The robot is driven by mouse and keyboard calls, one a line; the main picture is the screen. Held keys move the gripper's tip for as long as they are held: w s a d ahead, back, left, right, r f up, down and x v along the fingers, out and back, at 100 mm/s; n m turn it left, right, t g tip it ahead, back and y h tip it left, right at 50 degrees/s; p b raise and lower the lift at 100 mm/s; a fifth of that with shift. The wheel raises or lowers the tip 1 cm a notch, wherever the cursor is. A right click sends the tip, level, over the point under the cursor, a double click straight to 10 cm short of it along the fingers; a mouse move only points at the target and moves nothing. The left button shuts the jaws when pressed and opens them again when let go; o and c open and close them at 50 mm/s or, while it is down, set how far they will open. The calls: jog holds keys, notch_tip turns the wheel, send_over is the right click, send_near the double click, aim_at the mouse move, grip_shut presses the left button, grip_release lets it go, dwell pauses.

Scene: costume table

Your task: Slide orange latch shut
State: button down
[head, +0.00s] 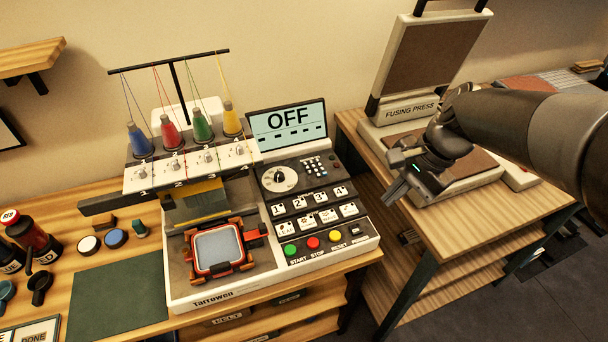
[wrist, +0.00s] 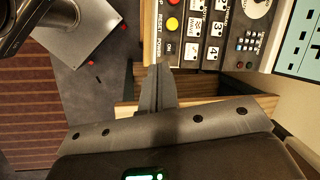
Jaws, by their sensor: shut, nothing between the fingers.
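The sewing machine (head: 186,294) stands on the wooden table, with an orange-framed hoop (head: 218,247) at its front. Orange parts sit around the hoop, and a reddish-orange piece (head: 254,233) sticks out at its right side. It may be the latch; I cannot tell its position. My gripper (head: 392,192) is shut and empty, in the air right of the machine, near the left edge of the fusing press table. In the wrist view my closed fingers (wrist: 158,72) point toward the machine's button panel (wrist: 190,32). The hoop is out of that view.
The fusing press (head: 440,110) stands open on the right table. The machine's screen (head: 288,124) reads OFF. Thread spools (head: 171,134) stand above the needle heads. Bottles (head: 32,235) and a green mat (head: 118,295) lie left. A gap separates the two tables.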

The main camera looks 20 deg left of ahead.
jog(key=w+a+f+m+g+y, duration=0.1)
jog(key=a+f+m+g, duration=0.1)
jog(key=a+f, duration=0.2)
jog(key=w+a+f+m+g+y, duration=0.1)
jog(key=a+f+m+g, duration=0.1)
jog(key=a, duration=0.9)
jog(key=shift+w+a+f+g, duration=0.15)
jog(key=shift+w+f+g, duration=0.2)
jog(key=shift+f+g, duration=0.45)
jog(key=shift+s+f, duration=0.1)
jog(key=shift+f, duration=0.05)
send_over(293, 225)
jog(key=f, duration=0.7)
jog(key=shift+s, duration=0.3)
jog(key=shift+s+a, duration=0.75)
jog(key=shift+s, duration=0.1)
jog(key=shift+s+a, duration=0.4)
